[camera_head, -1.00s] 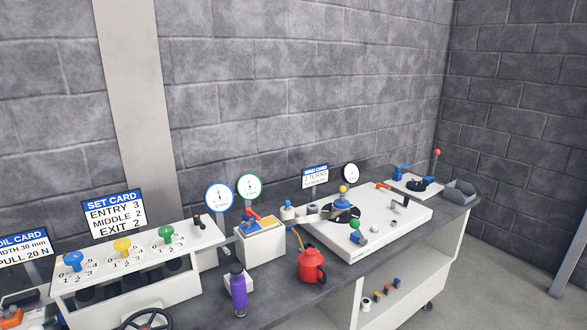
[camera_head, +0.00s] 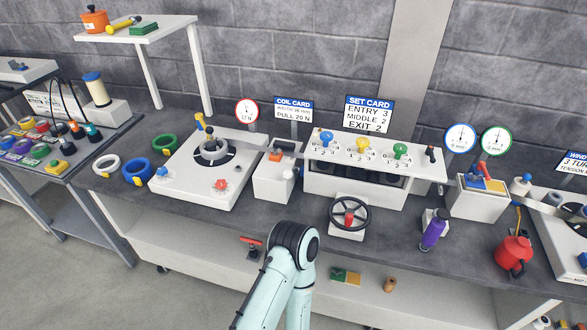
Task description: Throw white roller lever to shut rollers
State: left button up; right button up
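A small white box unit (camera_head: 268,180) stands on the bench left of the long roller unit. It has a dark handle (camera_head: 284,146) on top and a small white knob (camera_head: 289,174) at its front right. Which part is the white roller lever is too small to tell. The long white unit (camera_head: 355,182) carries blue (camera_head: 326,138), yellow (camera_head: 362,145) and green (camera_head: 400,150) knobs, with dark rollers below. A dark lever (camera_head: 431,154) stands at its right end. Neither gripper shows; only one pale arm of mine rises at the bottom middle.
A black handwheel (camera_head: 350,216) stands in front of the long unit. A purple bottle (camera_head: 433,232) and a red can (camera_head: 513,251) are to its right. Green, blue and white rings lie at left near a turntable unit (camera_head: 205,178). Bare bench shows before the small box.

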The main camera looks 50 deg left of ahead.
aim_at(287, 174)
jog(key=u, duration=1.8)
